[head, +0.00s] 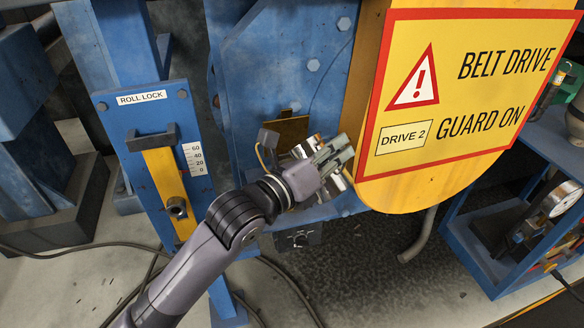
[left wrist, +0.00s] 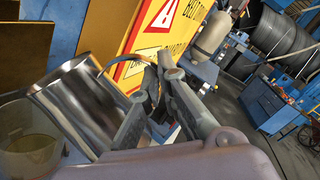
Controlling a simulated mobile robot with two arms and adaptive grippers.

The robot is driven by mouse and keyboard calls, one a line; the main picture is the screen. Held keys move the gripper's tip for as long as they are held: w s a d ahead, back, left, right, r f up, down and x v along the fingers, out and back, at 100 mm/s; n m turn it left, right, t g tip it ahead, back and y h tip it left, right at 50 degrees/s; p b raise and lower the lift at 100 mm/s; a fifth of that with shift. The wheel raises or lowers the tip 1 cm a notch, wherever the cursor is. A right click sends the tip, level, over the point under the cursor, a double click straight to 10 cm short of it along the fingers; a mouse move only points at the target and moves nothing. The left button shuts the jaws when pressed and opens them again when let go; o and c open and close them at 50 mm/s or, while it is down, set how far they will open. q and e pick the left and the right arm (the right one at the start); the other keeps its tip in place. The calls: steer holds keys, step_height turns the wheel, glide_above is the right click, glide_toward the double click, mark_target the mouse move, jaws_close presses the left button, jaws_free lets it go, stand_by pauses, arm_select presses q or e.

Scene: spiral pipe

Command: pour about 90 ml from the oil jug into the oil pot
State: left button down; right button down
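The oil jug is a shiny metal cylinder (left wrist: 78,100) on the left of the left wrist view. In the head view only parts of its bright metal (head: 338,181) show around my gripper. My left gripper (head: 340,152) is closed about the jug's thin curved handle; its fingers also show in the left wrist view (left wrist: 158,88). The jug's exact tilt is hard to judge. A clear vessel with a yellowish bottom, apparently the oil pot (left wrist: 28,142), sits beside the jug at the left edge. In the head view the pot is mostly hidden or too small to make out. No stream of oil shows.
A large yellow belt guard with a warning sign (head: 460,90) stands close to the right of my gripper. A blue roll lock panel (head: 120,115) stands left. A blue frame with a round gauge (head: 555,200) is at right. Cables lie on the floor (head: 90,290).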

mark_target(312, 146)
arm_select(q)
steer(key=shift+w+a+r+n, duration=0.15)
steer(key=shift+n, duration=0.15)
steer(key=shift+w+a+r+n+p, duration=0.1)
steer(key=shift+w+a+n+p, duration=0.4)
steer(key=shift+n, duration=0.4)
steer(key=shift+w, duration=0.1)
steer(key=shift+w+a+r+n+p, duration=0.25)
steer(key=shift+r+n+p, duration=0.15)
steer(key=shift+n+p, duration=0.1)
steer(key=shift+w+a+r+n+p, duration=0.3)
steer(key=shift+r+n+p, duration=0.1)
steer(key=shift+n+p, duration=0.15)
steer(key=shift+w+a+f, duration=0.1)
steer(key=shift+w+f, duration=0.05)
steer(key=shift+w+a+f+n+b, duration=0.1)
steer(key=shift+w+a+n+b, duration=0.3)
steer(key=shift+w+a+n, duration=0.35)
stand_by(0.8)
steer(key=shift+d, duration=0.1)
stand_by(0.4)
